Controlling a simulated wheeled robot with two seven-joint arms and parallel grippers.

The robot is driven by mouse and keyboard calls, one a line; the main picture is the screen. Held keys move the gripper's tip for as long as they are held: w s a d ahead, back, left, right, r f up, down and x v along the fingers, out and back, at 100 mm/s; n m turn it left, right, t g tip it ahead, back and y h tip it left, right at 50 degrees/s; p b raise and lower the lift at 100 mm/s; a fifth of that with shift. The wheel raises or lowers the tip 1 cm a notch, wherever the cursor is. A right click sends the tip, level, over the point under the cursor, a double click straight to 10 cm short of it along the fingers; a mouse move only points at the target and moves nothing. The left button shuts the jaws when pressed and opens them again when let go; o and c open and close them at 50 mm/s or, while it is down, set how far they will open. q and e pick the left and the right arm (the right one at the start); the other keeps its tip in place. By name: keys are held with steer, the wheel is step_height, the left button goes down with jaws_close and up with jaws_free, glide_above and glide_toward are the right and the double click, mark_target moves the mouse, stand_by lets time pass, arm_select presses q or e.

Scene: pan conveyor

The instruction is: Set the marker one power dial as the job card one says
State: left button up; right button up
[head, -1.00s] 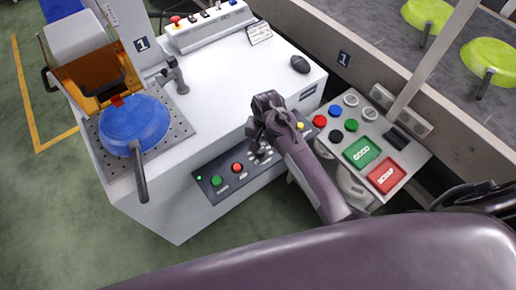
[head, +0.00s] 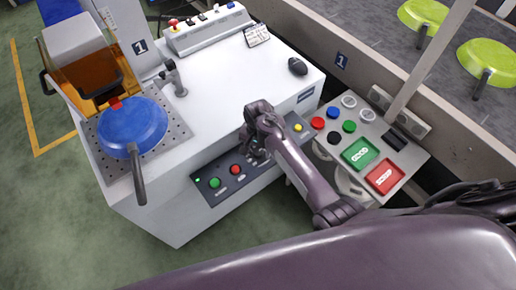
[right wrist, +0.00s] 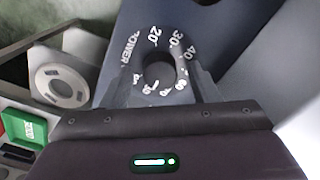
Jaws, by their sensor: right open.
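The marker one machine (head: 225,85) is a white bench with a "1" sign and a dark front panel (head: 207,184). My right gripper (head: 256,153) is at that panel and hides part of it. In the right wrist view, the power dial (right wrist: 160,75) is a dark round knob ringed by white numbers, with "POWER" printed beside it. The open fingers of my right gripper (right wrist: 162,88) stand on either side of the knob. Its pointer cannot be made out. A small white card (head: 257,35), perhaps the job card, lies on the bench top, too small to read.
Green (head: 214,183) and red (head: 236,170) buttons sit left of my gripper. A button console (head: 340,135) with green and red pads stands at the right. A blue pan (head: 133,127) sits in the machine at the left. Lime pans (head: 487,58) are on the conveyor.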

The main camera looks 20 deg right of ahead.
steer(key=c, duration=1)
steer(key=shift+r+n+p, duration=0.2)
steer(key=shift+n+p, duration=1.1)
steer(key=shift+n, duration=0.2)
steer(key=n+p, duration=0.2)
steer(key=n, duration=0.1)
steer(key=shift+n, duration=0.3)
steer(key=n+p, duration=0.1)
steer(key=n, duration=0.2)
steer(key=shift+f+n, duration=0.1)
steer(key=shift+n, duration=0.2)
steer(key=shift+n+p, duration=0.5)
steer(key=shift+n, duration=1.5)
steer(key=shift+f, duration=0.1)
